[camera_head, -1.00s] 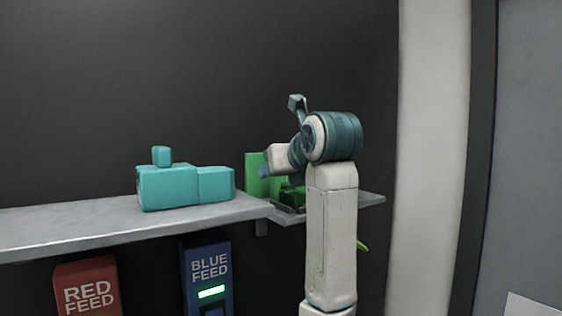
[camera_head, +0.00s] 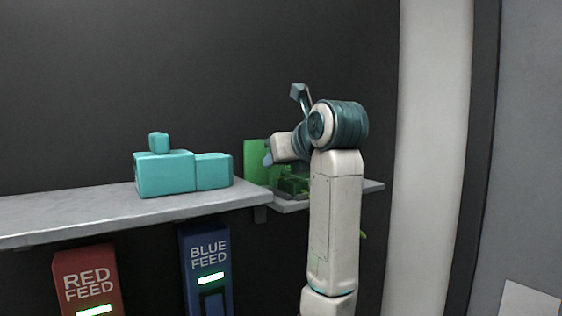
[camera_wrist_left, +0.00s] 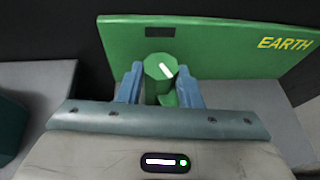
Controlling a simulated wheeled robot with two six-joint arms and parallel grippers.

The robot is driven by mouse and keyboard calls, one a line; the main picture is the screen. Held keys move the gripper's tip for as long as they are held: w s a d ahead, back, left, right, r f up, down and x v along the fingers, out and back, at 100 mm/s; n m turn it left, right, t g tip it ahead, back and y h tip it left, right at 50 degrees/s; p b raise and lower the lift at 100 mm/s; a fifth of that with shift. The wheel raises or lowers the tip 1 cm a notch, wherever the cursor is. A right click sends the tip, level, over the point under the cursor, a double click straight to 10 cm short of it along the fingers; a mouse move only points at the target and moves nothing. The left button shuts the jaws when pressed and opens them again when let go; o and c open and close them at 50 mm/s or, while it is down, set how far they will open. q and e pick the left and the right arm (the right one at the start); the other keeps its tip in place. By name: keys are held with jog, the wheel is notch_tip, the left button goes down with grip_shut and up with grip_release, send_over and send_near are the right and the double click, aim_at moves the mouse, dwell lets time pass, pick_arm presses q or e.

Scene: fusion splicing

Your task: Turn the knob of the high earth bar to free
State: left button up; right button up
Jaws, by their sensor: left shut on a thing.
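The high earth bar is a green plate (camera_wrist_left: 215,45) with yellow EARTH lettering; it also shows in the head view (camera_head: 255,160), partly hidden by my arm. Its knob (camera_wrist_left: 160,70) is green and faceted, with a white mark slanting from upper left to lower right. My left gripper (camera_wrist_left: 160,84) has its two blue fingers on either side of the knob and is shut on it. In the head view my left gripper (camera_head: 268,158) is by the green plate, mostly hidden by its own wrist. My right gripper is not in view.
A grey shelf (camera_head: 60,215) holds a teal block-shaped device (camera_head: 165,176) left of the earth bar. Below it are the red feed box (camera_head: 85,282) and the blue feed box (camera_head: 208,262), both with lit green bars. A pale column (camera_head: 430,150) stands right of my arm.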

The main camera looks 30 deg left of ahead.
pick_arm(q)
jog(key=n+g, duration=0.1)
jog(key=n+g+y+b, duration=0.1)
jog(key=shift+w+d+n+g, duration=0.1)
jog(key=shift+w+n+g, duration=0.15)
jog(key=shift+n+g, duration=0.15)
jog(key=shift+w+n+g+y, duration=0.2)
jog(key=shift+n+g+y, duration=0.2)
jog(key=shift+n+g, duration=1.6)
jog(key=shift+g, duration=0.3)
jog(key=o, duration=0.8)
jog(key=shift+c, duration=0.2)
jog(key=shift+o, duration=1.1)
jog(key=shift+d+r, duration=0.1)
jog(key=shift+s, duration=0.1)
jog(key=shift+m, duration=0.3)
